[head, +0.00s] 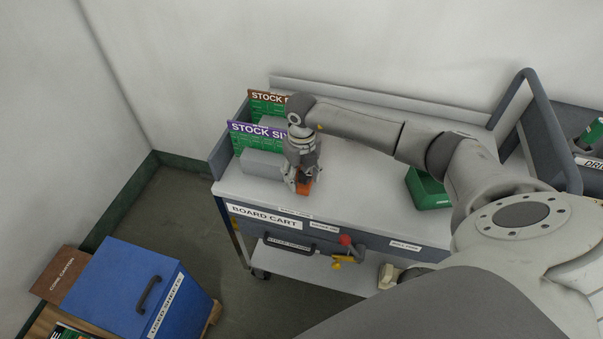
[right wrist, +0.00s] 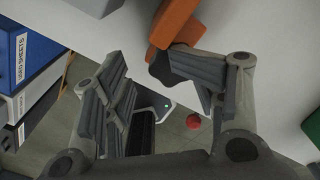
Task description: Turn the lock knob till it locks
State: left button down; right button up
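A red round knob (head: 345,240) is on the front of the board cart, below the top's front edge. A yellow handle-like part (head: 345,261) is just under it; I cannot tell which of them is the lock knob. The red knob also shows in the right wrist view (right wrist: 193,121), beyond the right finger. My right gripper (head: 298,186) points down at the cart top's front edge, left of and above the knob, apart from it. Its fingers are spread with nothing between them (right wrist: 148,92). An orange block (right wrist: 177,28) lies close beside its fingers. My left gripper is not in view.
The cart top (head: 350,200) holds grey blocks (head: 262,164), stock signs (head: 258,133) and a green bin (head: 427,190). A blue box (head: 125,290) stands on the left; floor (head: 190,210) between is clear.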

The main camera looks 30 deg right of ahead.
aim_at(303, 176)
jog(key=shift+d+r, duration=0.15)
jog(key=shift+d, duration=0.05)
notch_tip(303, 176, up, 6)
jog(key=p, duration=0.4)
dwell(0.4)
notch_tip(303, 176, up, 12)
dwell(0.3)
